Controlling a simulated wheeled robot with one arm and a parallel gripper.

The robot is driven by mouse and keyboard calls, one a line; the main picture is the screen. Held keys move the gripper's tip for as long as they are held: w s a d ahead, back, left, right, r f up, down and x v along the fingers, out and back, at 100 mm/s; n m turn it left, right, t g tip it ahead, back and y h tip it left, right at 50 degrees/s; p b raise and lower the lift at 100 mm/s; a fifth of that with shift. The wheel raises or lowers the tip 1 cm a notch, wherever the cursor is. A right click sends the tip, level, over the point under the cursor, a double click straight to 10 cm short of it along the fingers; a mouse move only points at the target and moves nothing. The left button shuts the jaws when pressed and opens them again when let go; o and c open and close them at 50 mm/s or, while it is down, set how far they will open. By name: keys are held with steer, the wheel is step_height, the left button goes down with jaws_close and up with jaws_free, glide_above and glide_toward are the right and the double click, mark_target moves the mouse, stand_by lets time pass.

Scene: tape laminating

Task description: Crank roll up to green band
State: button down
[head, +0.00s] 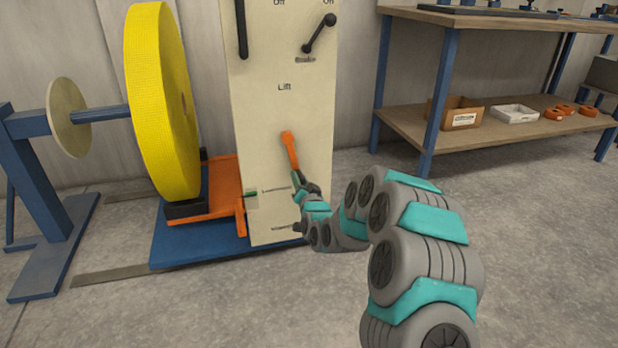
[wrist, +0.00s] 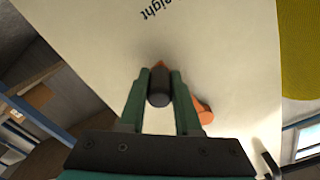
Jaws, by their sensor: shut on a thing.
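The yellow roll (head: 160,100) stands upright above the orange lift platform (head: 218,192). A small green band (head: 250,194) shows low on the left edge of the cream panel (head: 245,130); the platform's upright orange edge is just beside it, but their exact heights are hard to compare. The orange crank arm (head: 290,150) leans on the panel below the "Lift" label. My gripper (head: 301,188) is at the crank's lower end. In the wrist view its green fingers (wrist: 159,95) are shut on the dark crank knob (wrist: 159,87). Part of the orange crank (wrist: 204,111) shows behind the right finger.
Two black levers, one a Brake lever (head: 319,34), are higher on the panel. A blue stand (head: 45,200) with a round disc holds a shaft toward the roll. A wooden shelf bench (head: 400,115) with boxes stands at right. Floor at front left is clear.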

steer(key=shift+s+a+f+m+b, duration=0.1)
steer(key=shift+s+a+m+b, duration=0.1)
steer(key=shift+a+m, duration=0.35)
steer(key=shift+s+a+f+m+b, duration=0.1)
steer(key=shift+s+a+m+b, duration=0.1)
steer(key=shift+a+m, duration=0.4)
steer(key=shift+s+a+m+b, duration=0.2)
steer(key=shift+a+m, duration=0.05)
steer(key=shift+a, duration=0.55)
steer(key=shift+r, duration=0.1)
steer(key=c, duration=0.8)
jaws_free()
steer(key=shift+a, duration=0.15)
steer(key=shift+c, duration=0.2)
steer(key=shift+o, duration=1.2)
steer(key=shift+w+d, duration=0.1)
steer(key=shift+d, duration=0.15)
steer(key=shift+d, duration=0.1)
